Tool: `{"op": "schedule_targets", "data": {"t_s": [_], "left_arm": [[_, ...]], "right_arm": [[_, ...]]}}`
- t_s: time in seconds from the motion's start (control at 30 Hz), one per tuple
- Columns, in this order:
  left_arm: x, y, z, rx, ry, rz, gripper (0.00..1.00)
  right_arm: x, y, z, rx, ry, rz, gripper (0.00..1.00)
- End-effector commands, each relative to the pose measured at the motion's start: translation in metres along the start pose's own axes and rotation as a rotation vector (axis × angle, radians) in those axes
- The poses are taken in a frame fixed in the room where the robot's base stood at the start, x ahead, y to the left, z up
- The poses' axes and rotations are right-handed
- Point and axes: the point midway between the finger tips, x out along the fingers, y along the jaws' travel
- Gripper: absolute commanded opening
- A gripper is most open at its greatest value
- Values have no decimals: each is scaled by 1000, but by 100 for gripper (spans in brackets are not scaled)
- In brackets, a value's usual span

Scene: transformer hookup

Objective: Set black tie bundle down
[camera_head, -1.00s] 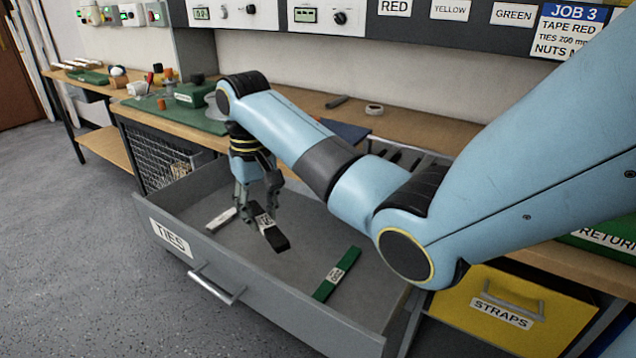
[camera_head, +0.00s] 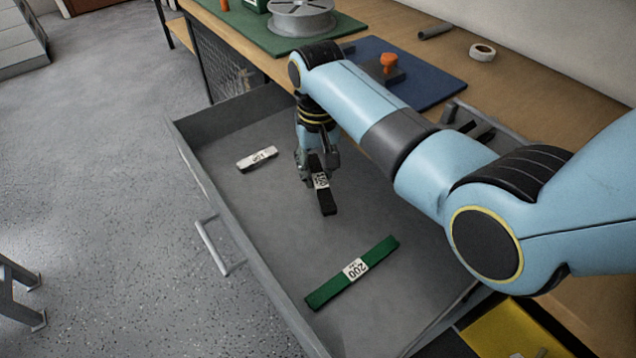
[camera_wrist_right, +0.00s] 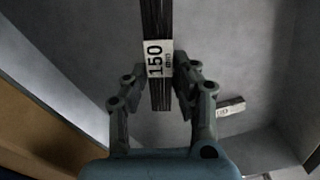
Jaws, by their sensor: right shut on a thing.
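The black tie bundle (camera_head: 326,201) has a white label, which reads 150 in the right wrist view (camera_wrist_right: 155,62). My right gripper (camera_head: 318,172) is shut on it, with a finger on either side near the label. The bundle is inside the open grey drawer (camera_head: 225,228), between a white bundle and a green bundle. I cannot tell whether it touches the drawer floor. My left gripper is not in view.
The white bundle (camera_head: 257,159) lies at the drawer's far left, and the green bundle (camera_head: 380,252), labelled 200, lies nearer the front. Bare drawer floor lies between them. The bench (camera_head: 520,95) runs along the right, with a blue mat (camera_head: 425,75) and a tape roll (camera_head: 482,51).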

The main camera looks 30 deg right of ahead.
Motion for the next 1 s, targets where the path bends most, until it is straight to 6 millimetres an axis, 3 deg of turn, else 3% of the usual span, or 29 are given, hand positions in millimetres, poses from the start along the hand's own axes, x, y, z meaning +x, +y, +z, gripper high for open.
{"op": "schedule_targets", "data": {"t_s": [0.1,0.17,0.33,0.53,0.77,0.8,0.93,1.0], "left_arm": [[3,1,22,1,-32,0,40],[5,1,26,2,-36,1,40],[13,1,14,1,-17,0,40],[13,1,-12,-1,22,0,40],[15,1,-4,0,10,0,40],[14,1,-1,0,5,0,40],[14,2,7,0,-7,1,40],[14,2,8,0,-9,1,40]], "right_arm": [[12,0,-1,0,1,0,0],[20,0,-1,0,0,0,0],[45,0,-1,0,1,-1,0],[47,0,-1,0,3,-1,0],[51,0,-1,0,2,-1,0],[50,0,-1,0,2,-1,31],[50,0,-1,0,2,-1,48],[50,0,-1,0,2,-1,49]]}}
